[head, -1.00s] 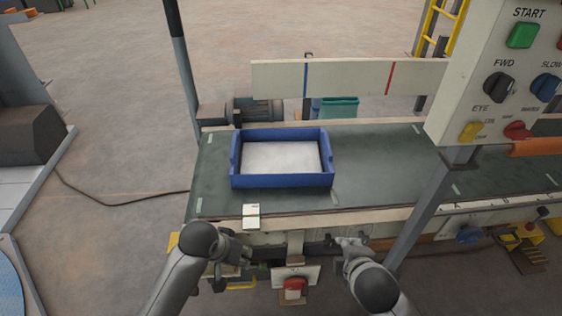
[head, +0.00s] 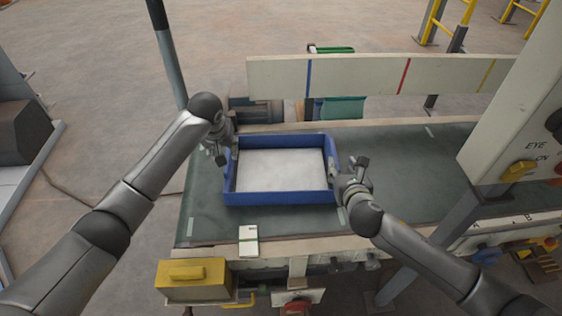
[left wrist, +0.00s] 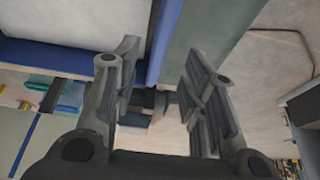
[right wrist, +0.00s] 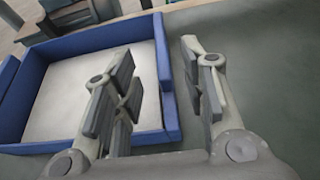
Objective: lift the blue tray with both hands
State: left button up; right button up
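The blue tray (head: 280,198) lies flat on the dark green conveyor belt, with a white surface inside. My left gripper (head: 221,156) is at the tray's left wall, and my right gripper (head: 351,176) is at its right wall. In the left wrist view the left gripper (left wrist: 158,62) is open, with the tray's blue wall (left wrist: 166,38) showing between its fingers. In the right wrist view the right gripper (right wrist: 158,58) is open, with the tray wall (right wrist: 162,50) likewise between its fingers. Neither gripper is closed on the wall. I cannot tell whether the fingers touch it.
A pale guard rail (head: 380,75) runs behind the belt. The belt right of the tray is clear.

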aim_at(335, 154)
pick_arm(q)
jog(key=shift+s, duration=0.15)
pick_arm(e)
jog(key=shift+s, duration=0.15)
